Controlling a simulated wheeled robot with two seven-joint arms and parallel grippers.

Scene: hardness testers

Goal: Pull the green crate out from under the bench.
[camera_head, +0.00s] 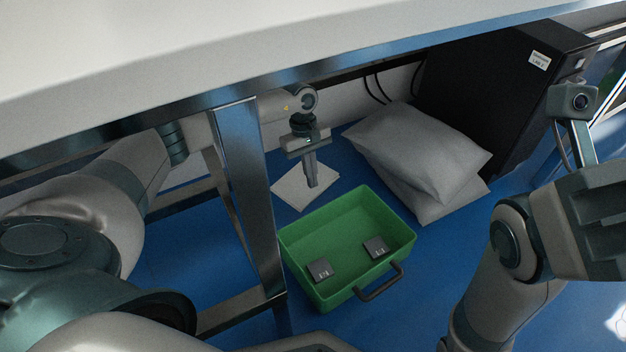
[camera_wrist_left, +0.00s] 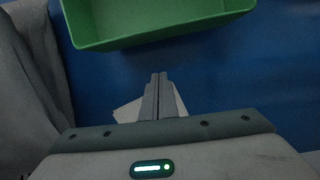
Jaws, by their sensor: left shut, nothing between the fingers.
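The green crate (camera_head: 345,228) stands on the blue floor, right of a metal bench leg; its near part shows clear of the bench top in the head view. A dark bar handle (camera_head: 380,283) is on its near side. My left gripper (camera_head: 311,184) is under the bench, behind the crate's far wall, shut and empty, fingers pointing down. In the left wrist view, the crate (camera_wrist_left: 160,22) is at the top, apart from the shut fingertips (camera_wrist_left: 159,76). My right arm is at the right edge; its gripper's fingers cannot be made out.
Two small dark blocks (camera_head: 320,270) (camera_head: 376,248) lie in the crate. A white sheet (camera_head: 292,190) lies below my left gripper. Grey cushions (camera_head: 420,150) and a black cabinet (camera_head: 490,85) stand right. The bench leg (camera_head: 245,170) is close left. Blue floor is free in front.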

